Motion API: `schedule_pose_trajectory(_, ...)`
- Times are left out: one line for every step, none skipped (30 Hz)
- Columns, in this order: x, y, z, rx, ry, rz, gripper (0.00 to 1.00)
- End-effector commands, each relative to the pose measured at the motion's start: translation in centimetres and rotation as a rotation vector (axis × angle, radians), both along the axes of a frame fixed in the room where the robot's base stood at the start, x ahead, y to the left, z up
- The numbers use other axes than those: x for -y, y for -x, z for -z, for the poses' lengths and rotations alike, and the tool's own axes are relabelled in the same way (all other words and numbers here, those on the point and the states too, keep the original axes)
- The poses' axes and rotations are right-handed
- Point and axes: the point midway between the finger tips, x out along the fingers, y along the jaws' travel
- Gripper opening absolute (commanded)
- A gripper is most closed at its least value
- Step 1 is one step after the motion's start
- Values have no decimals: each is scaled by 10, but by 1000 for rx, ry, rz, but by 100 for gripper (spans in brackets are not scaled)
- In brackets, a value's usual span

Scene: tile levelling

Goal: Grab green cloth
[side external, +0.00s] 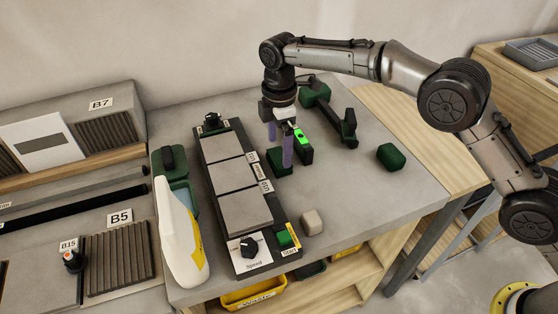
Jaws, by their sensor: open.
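No flat green cloth can be told for sure in the side external view. A dark green rounded block (390,157) sits alone on the right of the grey table and may be the folded cloth. Another dark green piece (277,163) is under and beside my gripper, partly hidden by its fingers. My gripper (280,152) points down with its two purple fingers apart, right of the tile strip. The fingertips overlap the near green piece in the picture; whether they touch it cannot be told. Nothing is seen held between them.
The black-framed tile strip (244,208) with a speed knob and green start button lies left of my gripper. A green-and-black tool (330,112) lies behind, a beige cube (312,222) in front. The table's right part is mostly clear.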

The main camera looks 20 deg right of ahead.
Motion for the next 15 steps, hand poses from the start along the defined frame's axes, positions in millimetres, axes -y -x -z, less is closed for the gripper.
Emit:
schedule_pose_trajectory(0, 0, 9, -3, 2, 0, 100)
schedule_pose_trajectory(0, 0, 14, -4, 2, 0, 100)
schedule_pose_trajectory(0, 0, 19, -3, 1, 0, 100)
schedule_pose_trajectory(0, 0, 23, -3, 2, 0, 100)
schedule_pose_trajectory(0, 0, 26, -2, 1, 0, 100)
schedule_pose_trajectory(-1, 0, 30, -1, 1, 0, 100)
schedule_pose_trajectory(-1, 0, 32, -1, 1, 0, 100)
schedule_pose_trajectory(-1, 0, 33, -1, 1, 0, 100)
schedule_pose_trajectory(-1, 0, 35, -1, 0, 0, 100)
schedule_pose_trajectory(-1, 0, 35, 0, 0, 0, 100)
schedule_pose_trajectory(-1, -1, 35, 0, 0, 0, 100)
schedule_pose_trajectory(-1, -1, 35, 0, 0, 0, 100)
schedule_pose_trajectory(-1, -1, 35, 0, 0, 0, 100)
schedule_pose_trajectory(-1, -1, 35, 0, 0, 0, 100)
schedule_pose_trajectory(-1, -1, 35, 0, 0, 0, 100)
